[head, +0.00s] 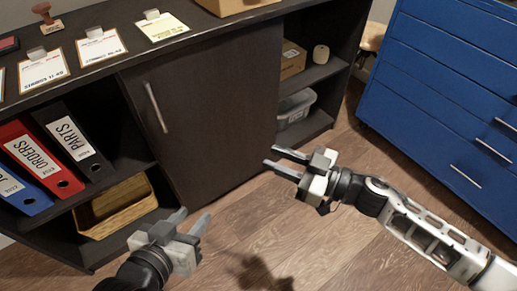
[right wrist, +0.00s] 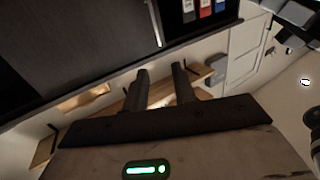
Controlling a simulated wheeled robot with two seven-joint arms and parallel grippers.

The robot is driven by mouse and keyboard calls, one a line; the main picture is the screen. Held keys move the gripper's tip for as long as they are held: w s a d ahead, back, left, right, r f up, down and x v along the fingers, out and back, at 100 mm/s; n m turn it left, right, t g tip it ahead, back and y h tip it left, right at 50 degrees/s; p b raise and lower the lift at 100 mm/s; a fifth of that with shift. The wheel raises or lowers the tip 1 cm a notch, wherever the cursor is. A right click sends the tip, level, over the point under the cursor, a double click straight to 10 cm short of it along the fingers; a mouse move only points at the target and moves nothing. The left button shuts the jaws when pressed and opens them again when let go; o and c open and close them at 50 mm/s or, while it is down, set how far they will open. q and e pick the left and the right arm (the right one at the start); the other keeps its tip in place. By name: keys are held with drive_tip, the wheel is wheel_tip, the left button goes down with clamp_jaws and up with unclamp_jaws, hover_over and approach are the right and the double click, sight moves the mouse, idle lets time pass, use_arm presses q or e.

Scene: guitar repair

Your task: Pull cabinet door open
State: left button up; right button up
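The dark cabinet door (head: 215,105) looks closed, flush with the cabinet front between two open shelf bays. Its slim silver vertical handle (head: 156,107) is near the door's left edge. The door (right wrist: 85,45) and handle (right wrist: 154,22) also show in the right wrist view. My left gripper (head: 195,213) is open and empty, in front of the lower left bay and below the handle. My right gripper (head: 272,158) is open and empty, in front of the door's lower right side and apart from the handle. Its two separated fingers show in the right wrist view (right wrist: 160,80).
Binders (head: 38,157) and a wooden tray (head: 118,205) fill the left bay. A grey bin (head: 296,108) and a box (head: 292,60) stand in the right bay. Cards (head: 100,45) lie on top. A blue drawer cabinet (head: 440,80) stands at right. The wooden floor in front is clear.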

drive_tip(key=v, duration=1.1)
drive_tip(key=shift+s, duration=0.1)
